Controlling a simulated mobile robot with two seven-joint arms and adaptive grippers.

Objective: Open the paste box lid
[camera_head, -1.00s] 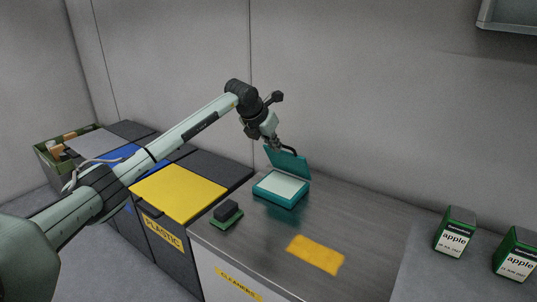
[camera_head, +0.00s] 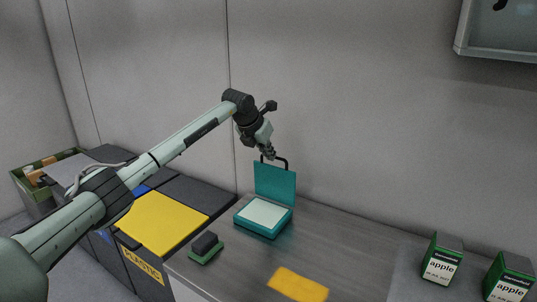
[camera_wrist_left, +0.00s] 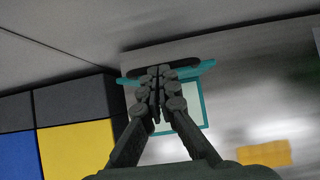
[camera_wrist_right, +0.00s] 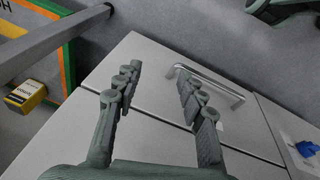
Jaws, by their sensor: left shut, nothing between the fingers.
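The teal paste box (camera_head: 263,216) stands on the metal counter near the back wall, with pale paste or a pale surface inside. Its teal lid (camera_head: 275,182) stands upright at the back, with a dark handle on its top edge. My left gripper (camera_head: 269,155) is shut and empty, right at the lid's handle; I cannot tell if they touch. In the left wrist view the shut fingers (camera_wrist_left: 158,75) cover part of the lid edge (camera_wrist_left: 205,67) and of the box (camera_wrist_left: 200,112). My right gripper (camera_wrist_right: 157,85) is open and empty, in front of a cabinet with a bar handle.
A green sponge with a dark block (camera_head: 205,246) and a yellow cloth (camera_head: 298,284) lie on the counter. Bins with a yellow lid (camera_head: 157,220) stand at left. Green apple boxes (camera_head: 442,259) stand at right.

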